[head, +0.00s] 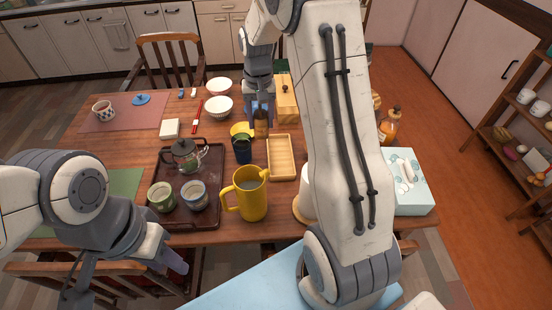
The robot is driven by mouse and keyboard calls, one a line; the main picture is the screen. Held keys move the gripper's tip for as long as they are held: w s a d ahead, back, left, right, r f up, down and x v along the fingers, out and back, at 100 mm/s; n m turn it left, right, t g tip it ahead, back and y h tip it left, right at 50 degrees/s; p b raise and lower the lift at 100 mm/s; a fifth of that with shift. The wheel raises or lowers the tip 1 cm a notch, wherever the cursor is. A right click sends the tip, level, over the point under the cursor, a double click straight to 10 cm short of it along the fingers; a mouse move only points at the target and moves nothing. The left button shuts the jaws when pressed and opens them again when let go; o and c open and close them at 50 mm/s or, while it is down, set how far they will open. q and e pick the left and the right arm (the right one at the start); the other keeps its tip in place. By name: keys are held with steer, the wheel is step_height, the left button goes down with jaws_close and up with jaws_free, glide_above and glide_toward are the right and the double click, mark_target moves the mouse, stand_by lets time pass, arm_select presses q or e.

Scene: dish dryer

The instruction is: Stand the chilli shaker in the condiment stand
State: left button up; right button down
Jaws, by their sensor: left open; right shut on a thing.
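The chilli shaker appears to be the small brown upright piece (261,127) between the fingers of my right gripper (262,122), which is shut on it. The gripper points down near the middle of the table. Whether the shaker touches the table, I cannot tell. A shallow light-wood tray (283,157), which may be the condiment stand, lies just in front and slightly right of the shaker. My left gripper (172,262) is open and empty, low at the left, off the table's front edge.
Close left of the shaker are a yellow cup (241,130) and a dark cup (242,152). A yellow jug (250,197) stands in front. A wooden box (288,107) is behind right. A brown tray (208,218) holds a teapot (186,156) and cups. My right arm hides part of the table.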

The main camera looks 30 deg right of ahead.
mark_target(261, 131)
steer(key=f+b, duration=0.2)
steer(key=f, duration=0.1)
steer(key=f+b, duration=0.2)
steer(key=shift+w+d, duration=0.1)
steer(key=shift+w, duration=0.3)
steer(key=w+d+f, duration=0.2)
steer(key=d+f, duration=0.1)
steer(key=w+d+f+p, duration=0.1)
steer(key=w+d+f, duration=0.1)
steer(key=d+f, duration=0.1)
steer(key=w+d+f, duration=0.2)
steer(key=d+f, duration=0.2)
steer(key=shift+f, duration=0.4)
steer(key=shift+f, duration=0.15)
steer(key=shift+c, duration=1.4)
jaws_free()
